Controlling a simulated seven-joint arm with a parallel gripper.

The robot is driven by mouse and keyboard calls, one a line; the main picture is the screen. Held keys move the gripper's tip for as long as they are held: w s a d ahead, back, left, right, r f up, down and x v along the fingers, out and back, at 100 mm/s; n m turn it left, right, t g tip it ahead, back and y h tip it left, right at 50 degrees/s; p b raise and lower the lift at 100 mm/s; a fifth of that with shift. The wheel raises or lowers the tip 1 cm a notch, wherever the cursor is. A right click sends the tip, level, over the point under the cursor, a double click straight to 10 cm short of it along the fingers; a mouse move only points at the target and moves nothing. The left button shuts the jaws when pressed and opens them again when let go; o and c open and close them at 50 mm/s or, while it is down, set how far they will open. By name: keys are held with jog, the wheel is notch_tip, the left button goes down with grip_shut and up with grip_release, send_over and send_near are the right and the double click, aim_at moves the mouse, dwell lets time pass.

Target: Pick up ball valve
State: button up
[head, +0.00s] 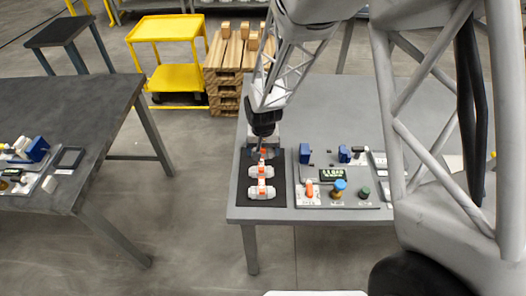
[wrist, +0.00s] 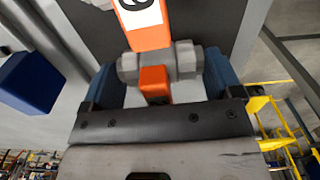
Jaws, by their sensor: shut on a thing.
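My gripper (head: 262,148) is over the far end of a black mat on the grey table. In the wrist view, its two blue fingers (wrist: 162,66) are shut on a ball valve. This valve has a grey body (wrist: 187,60) and an orange handle (wrist: 148,30) with a white label. The held valve is mostly hidden behind the gripper in the head view. I cannot tell whether it touches the mat. Two more white valves with orange parts lie nearer on the mat, one in the middle (head: 252,172) and one at the front (head: 253,192).
The black mat (head: 279,201) lies at the table's left edge. Right of it a panel (head: 325,200) carries blue blocks, a small display and valve fittings. Another table (head: 90,110) stands left across a floor gap. A yellow cart (head: 165,28) and stacked wood (head: 225,75) stand behind.

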jog(key=shift+r, duration=0.1)
jog(key=shift+r, duration=4.95)
jog(key=w+d+f+m, duration=0.1)
jog(key=w+d+f, duration=0.1)
jog(key=w+d, duration=0.4)
jog(key=w+d+f+m, duration=0.1)
jog(key=w+d+f, duration=0.2)
jog(key=w+d, duration=0.4)
jog(key=w+d+f+m, duration=0.1)
jog(key=w+d+f, duration=0.2)
jog(key=w, duration=1.7)
jog(key=shift+d+f+m, duration=0.2)
jog(key=shift+d+m, duration=0.2)
jog(key=shift+d, duration=1.45)
